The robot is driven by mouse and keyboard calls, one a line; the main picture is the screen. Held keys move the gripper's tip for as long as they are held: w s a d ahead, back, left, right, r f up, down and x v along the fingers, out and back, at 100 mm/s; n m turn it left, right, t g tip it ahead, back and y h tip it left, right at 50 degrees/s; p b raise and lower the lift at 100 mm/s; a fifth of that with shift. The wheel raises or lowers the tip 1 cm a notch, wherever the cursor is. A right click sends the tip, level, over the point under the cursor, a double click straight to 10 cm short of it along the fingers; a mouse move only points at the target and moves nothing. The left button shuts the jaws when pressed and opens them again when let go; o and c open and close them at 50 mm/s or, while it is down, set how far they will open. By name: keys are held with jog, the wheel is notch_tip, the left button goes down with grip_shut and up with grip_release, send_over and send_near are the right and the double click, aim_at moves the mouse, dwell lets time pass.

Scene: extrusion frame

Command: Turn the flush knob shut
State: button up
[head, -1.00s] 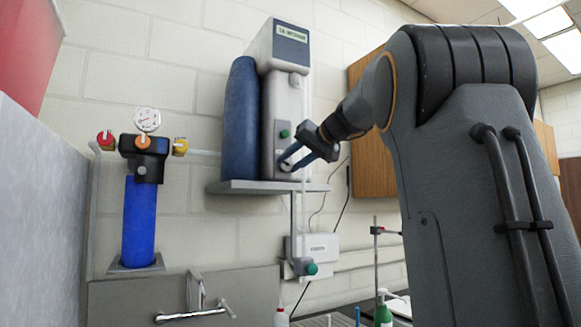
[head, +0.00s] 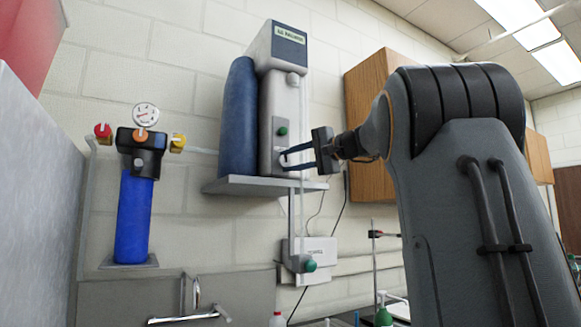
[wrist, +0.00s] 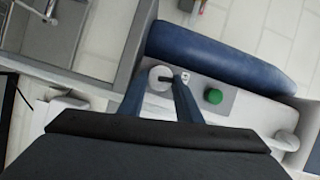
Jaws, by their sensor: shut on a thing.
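The tall pale grey unit (head: 285,105) stands on a wall shelf beside a dark blue cylinder (head: 239,115). My gripper (head: 284,158) reaches it from the right, its two blue fingers at the lower front. In the wrist view the fingertips (wrist: 166,80) close around a small round pale knob (wrist: 158,78), the flush knob as far as I can tell. In the head view the fingers largely hide this knob. A green knob (head: 282,131) sits just above, and also shows in the wrist view (wrist: 213,96). The knob's exact angle is not readable.
The shelf edge (head: 265,187) runs just below the fingers. A blue filter housing (head: 134,215) with a gauge (head: 146,115) and red and yellow knobs is at the left. A tap (head: 190,300) stands below. A wooden cabinet (head: 370,130) is behind my arm.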

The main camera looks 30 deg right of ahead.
jog(key=shift+f+m+t+b, duration=0.15)
jog(key=shift+m+t+b, duration=0.15)
jog(key=shift+m+b, duration=0.45)
jog(key=shift+m, duration=0.25)
jog(key=o, duration=1)
jog(key=shift+b+v, duration=0.95)
jog(key=shift+v, duration=3)
jog(key=shift+w+d, duration=0.1)
